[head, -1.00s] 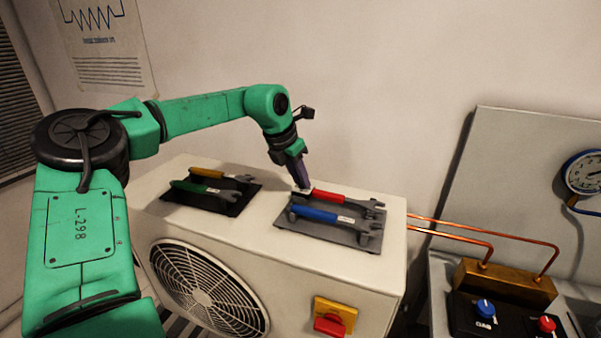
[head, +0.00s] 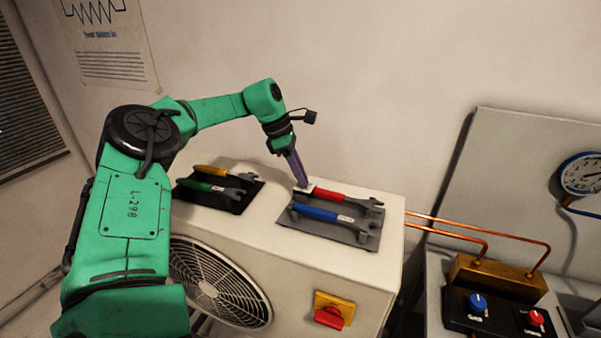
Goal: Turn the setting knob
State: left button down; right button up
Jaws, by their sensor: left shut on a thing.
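My left gripper (head: 305,188) reaches down from the upper left to the left end of a red-handled wrench (head: 334,197). The gripper is shut at that handle end, and its tips cover the end. The wrench lies on a grey tray (head: 345,233) beside a blue-handled wrench (head: 320,213). Of the knobs in view, a red one (head: 329,317) sits on a yellow plate on the fan unit's front. A blue knob (head: 478,302) and another red knob (head: 536,318) sit on a dark panel at the lower right. I cannot tell which is the setting knob. My right gripper is out of view.
The fan unit (head: 372,277) carries a second, dark tray (head: 237,206) with yellow- and green-handled wrenches. Copper pipes (head: 470,229) run right to a brass block (head: 497,276). A round gauge (head: 582,174) hangs on a grey board at the right.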

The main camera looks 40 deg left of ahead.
pick_arm(q)
jog(key=shift+w+m+g, duration=0.1)
jog(key=shift+m+g, duration=0.3)
jog(key=shift+m, duration=0.7)
jog(key=shift+p, duration=0.3)
jog(key=c, duration=0.7)
grip_release()
jog(key=p+v, duration=0.5)
jog(key=v, duration=0.9)
jog(key=shift+a+r+p, duration=0.2)
jog(key=shift+a+p, duration=0.05)
jog(key=shift+p, duration=0.1)
